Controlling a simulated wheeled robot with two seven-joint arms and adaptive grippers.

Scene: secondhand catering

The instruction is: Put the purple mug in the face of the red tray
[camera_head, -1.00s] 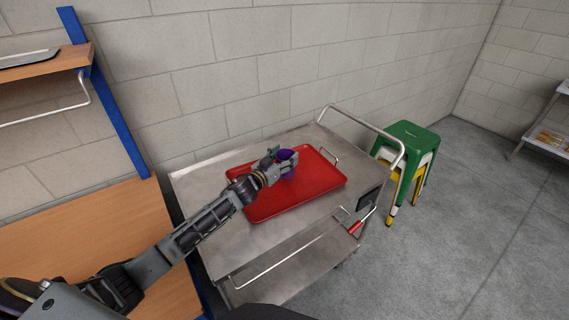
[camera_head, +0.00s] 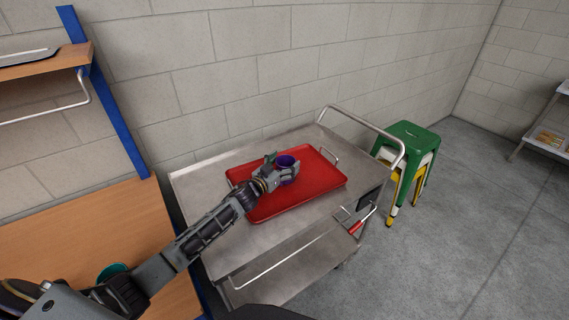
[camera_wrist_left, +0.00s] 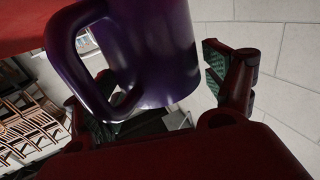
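The purple mug (camera_head: 287,162) is at the red tray (camera_head: 318,182), toward its far side, and appears upright with its open top showing. My left gripper (camera_head: 281,169) is around the mug at tray height. In the left wrist view the mug (camera_wrist_left: 150,50) fills the middle, with its handle on the left. The left gripper's fingers (camera_wrist_left: 160,85) are spread, with a gap between the right finger and the mug. The mug's contact with the tray is hidden. My right gripper is not in view.
The tray lies on a metal cart (camera_head: 225,260) with a raised handle (camera_head: 365,128). Green, white and yellow stools (camera_head: 408,140) stand right of it. A teal round item (camera_head: 112,271) sits on the wooden surface (camera_head: 95,225), partly behind my arm. A block wall is behind.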

